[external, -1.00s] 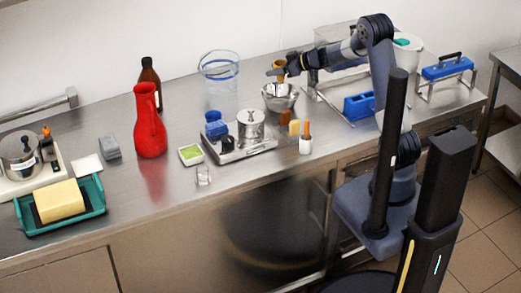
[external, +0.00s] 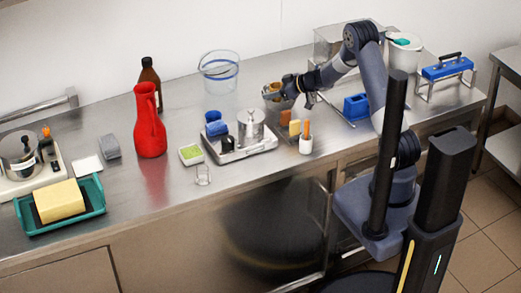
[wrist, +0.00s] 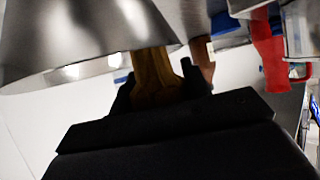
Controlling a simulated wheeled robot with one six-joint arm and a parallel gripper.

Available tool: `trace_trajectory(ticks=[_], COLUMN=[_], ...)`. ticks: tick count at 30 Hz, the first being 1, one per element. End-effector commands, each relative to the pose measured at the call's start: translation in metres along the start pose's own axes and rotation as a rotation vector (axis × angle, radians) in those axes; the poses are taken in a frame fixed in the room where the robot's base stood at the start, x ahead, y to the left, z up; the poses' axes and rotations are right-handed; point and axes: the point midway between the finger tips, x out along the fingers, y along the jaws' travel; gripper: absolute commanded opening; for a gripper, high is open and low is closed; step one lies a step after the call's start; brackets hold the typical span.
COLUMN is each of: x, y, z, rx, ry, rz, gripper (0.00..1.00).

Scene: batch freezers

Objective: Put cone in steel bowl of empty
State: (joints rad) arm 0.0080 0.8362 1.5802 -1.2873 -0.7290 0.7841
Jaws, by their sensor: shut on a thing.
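My gripper (external: 283,86) is low at the steel bowl (external: 284,103), which it partly hides. It is shut on the cone (external: 272,87), a tan-orange shape showing at the bowl. In the wrist view the cone (wrist: 153,72) sits between my black fingertips (wrist: 160,88), and its far end meets the edge of the shiny bowl (wrist: 80,30). I cannot tell how far the cone is inside the bowl.
A clear bucket (external: 219,75) is behind to the left. A blue box (external: 356,107) is to the right. A red jug (external: 149,125) stands farther left.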

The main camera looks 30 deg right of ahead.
Motion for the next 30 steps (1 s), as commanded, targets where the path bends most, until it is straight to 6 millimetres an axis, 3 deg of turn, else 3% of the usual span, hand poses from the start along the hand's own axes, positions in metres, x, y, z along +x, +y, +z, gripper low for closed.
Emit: trace_trajectory(ticks=[20, 21, 28, 30], x=[0.005, 0.005, 0.005, 0.005], y=[0.000, 0.000, 0.000, 0.000], z=[0.010, 0.010, 0.010, 0.010], rx=[0.001, 0.001, 0.001, 0.000], ry=[0.000, 0.000, 0.000, 0.000], rz=[0.001, 0.001, 0.001, 0.001], gripper=[0.24, 0.48, 0.67, 0.67])
